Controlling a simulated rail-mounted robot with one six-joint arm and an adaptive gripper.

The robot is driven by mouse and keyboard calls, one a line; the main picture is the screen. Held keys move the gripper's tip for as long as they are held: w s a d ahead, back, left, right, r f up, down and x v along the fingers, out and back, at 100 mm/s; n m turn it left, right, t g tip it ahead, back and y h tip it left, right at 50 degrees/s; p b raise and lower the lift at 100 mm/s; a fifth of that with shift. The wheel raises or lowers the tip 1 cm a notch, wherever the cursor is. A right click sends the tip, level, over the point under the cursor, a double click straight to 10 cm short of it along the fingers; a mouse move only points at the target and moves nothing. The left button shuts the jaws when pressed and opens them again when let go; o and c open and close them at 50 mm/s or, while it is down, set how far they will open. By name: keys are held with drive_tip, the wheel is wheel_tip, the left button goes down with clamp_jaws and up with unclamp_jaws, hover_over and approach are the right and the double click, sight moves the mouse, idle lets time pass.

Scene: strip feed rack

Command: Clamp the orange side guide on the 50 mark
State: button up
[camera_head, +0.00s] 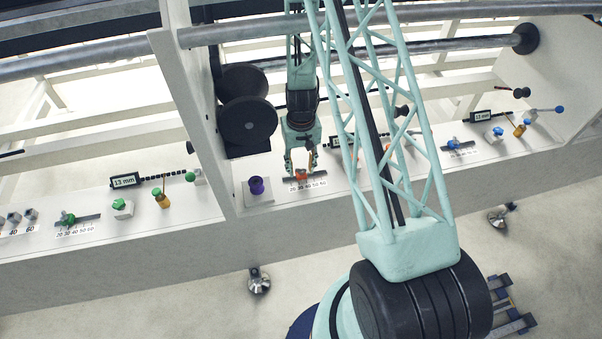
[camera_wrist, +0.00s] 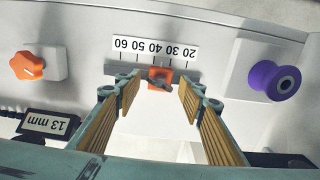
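The orange side guide (camera_wrist: 160,76) sits on a dark rail (camera_wrist: 112,69) with a small grey clamp lever on top, lying slanted. Its scale (camera_wrist: 156,48) runs 20 to 60, upside down in the wrist view, and the guide is near the 40 mark. In the head view the guide (camera_head: 302,176) is partly hidden by my gripper (camera_head: 300,170). My gripper, also in the wrist view (camera_wrist: 158,92), is open and empty, with one finger on each side of the guide. Neither finger visibly touches it. Whether the lever is tight cannot be told.
A purple knob (camera_wrist: 275,81) on a white block stands right of the rail in the wrist view. An orange star knob (camera_wrist: 28,64) and a 13 mm display (camera_wrist: 48,123) are at the left. The head view shows a green station (camera_head: 68,218) and a blue station (camera_head: 455,143).

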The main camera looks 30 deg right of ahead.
drive_tip(key=shift+f+b, duration=0.7)
drive_tip(key=shift+f, duration=0.2)
drive_tip(key=shift+c, duration=0.3)
drive_tip(key=c, duration=1)
